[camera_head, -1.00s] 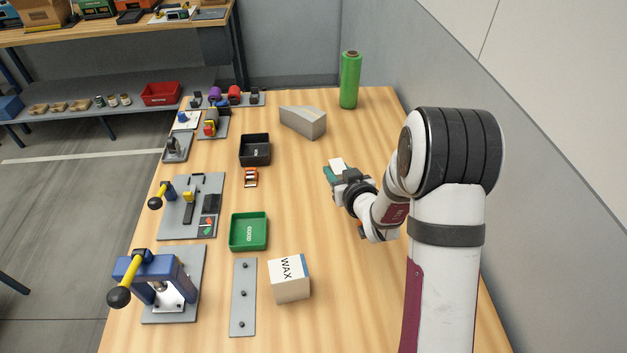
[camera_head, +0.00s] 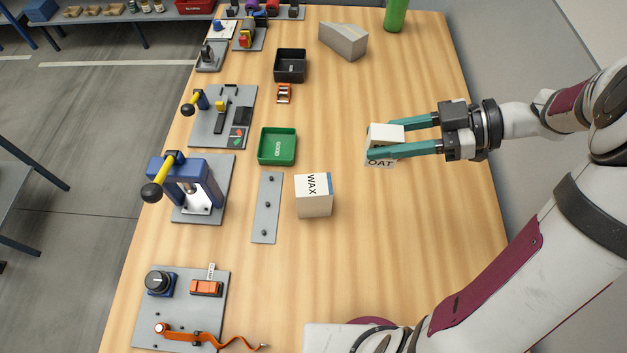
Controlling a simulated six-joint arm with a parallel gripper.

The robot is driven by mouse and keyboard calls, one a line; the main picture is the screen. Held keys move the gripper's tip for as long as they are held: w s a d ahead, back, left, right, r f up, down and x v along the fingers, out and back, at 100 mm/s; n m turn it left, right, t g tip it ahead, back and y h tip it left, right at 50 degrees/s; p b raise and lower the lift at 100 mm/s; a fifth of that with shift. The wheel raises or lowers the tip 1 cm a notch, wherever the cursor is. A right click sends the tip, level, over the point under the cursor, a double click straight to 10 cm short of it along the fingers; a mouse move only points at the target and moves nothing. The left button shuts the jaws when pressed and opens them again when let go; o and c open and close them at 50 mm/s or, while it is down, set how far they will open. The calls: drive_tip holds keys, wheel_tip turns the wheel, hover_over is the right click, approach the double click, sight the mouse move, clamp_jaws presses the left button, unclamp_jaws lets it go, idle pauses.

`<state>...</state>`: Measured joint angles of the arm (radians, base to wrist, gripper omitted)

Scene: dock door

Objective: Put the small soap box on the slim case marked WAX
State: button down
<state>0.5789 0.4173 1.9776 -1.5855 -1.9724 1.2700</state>
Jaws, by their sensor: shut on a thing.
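A small white box marked OAT (camera_head: 386,134), apparently the soap box, is between the teal fingers of my gripper (camera_head: 402,142). The gripper is shut on it. The near finger crosses the box's front face and hides part of it. The case marked WAX (camera_head: 314,196) is a white box with a blue strip at its right edge. It stands on the table, left of and nearer than my gripper. The held box is apart from it. I cannot tell how high the held box is above the table.
A green tray (camera_head: 277,158) and a grey plate with pegs (camera_head: 267,207) are left of the WAX case. A blue clamp with a yellow lever (camera_head: 187,182) stands farther left. A black tray (camera_head: 290,66) and a grey block (camera_head: 343,41) are behind.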

drive_tip(key=shift+w+a+f, duration=0.2)
drive_tip(key=shift+a+f, duration=1.65)
drive_tip(key=shift+w+a+f, duration=0.15)
drive_tip(key=shift+a+f, duration=1.65)
drive_tip(key=shift+f, duration=0.1)
drive_tip(key=shift+w+a+f, duration=0.2)
drive_tip(key=shift+a+f, duration=1.65)
drive_tip(key=c, duration=0.5)
unclamp_jaws()
drive_tip(key=shift+f, duration=0.15)
